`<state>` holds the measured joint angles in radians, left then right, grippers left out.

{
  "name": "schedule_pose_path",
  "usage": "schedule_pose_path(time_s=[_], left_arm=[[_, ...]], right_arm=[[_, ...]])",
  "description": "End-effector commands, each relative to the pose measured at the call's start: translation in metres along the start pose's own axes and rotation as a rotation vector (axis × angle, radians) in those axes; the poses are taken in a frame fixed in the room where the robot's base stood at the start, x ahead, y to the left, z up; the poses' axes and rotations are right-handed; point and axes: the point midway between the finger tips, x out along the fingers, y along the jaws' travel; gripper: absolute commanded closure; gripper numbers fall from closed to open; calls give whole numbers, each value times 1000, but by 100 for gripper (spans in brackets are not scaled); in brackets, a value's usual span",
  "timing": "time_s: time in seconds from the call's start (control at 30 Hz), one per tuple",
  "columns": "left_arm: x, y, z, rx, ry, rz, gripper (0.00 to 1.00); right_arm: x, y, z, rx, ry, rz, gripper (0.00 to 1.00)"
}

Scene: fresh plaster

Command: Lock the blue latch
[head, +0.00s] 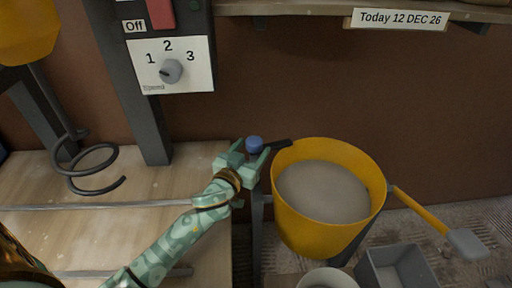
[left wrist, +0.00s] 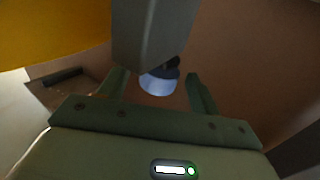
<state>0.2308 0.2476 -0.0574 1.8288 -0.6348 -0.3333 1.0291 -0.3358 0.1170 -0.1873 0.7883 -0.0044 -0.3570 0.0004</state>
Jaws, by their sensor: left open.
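The blue latch (head: 254,144) is a round blue knob by a dark bar, just left of the yellow bucket. It also shows in the left wrist view as a blue-white knob (left wrist: 158,84) under a grey post. My left gripper (head: 250,156) is open, its fingers pointing at the knob. In the left wrist view the knob appears between the two fingers, with gaps on both sides. I cannot tell how deep between them it sits. My right gripper is not in view.
The yellow bucket (head: 289,205) holds grey plaster. A grey-headed tool (head: 466,243) with a yellow handle is right of it. A grey bin (head: 400,270) and a pale round container (head: 327,280) are below. A speed dial (head: 171,71) and spiral mixer hook (head: 92,188) are left.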

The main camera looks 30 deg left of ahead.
Motion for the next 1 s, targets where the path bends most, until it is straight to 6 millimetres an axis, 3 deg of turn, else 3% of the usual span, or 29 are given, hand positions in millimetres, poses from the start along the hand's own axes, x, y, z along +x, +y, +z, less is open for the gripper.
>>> schedule_pose_path(time_s=[0.2,0.5,0.73,0.9,1.0], left_arm=[[22,0,1,1,0,1,36],[24,0,0,0,0,0,36],[24,0,0,0,0,0,98],[24,0,-4,4,0,58,98],[24,0,-7,5,1,146,98]], right_arm=[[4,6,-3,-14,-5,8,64],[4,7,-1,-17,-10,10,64],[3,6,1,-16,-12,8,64],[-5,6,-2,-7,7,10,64],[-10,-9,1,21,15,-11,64]])
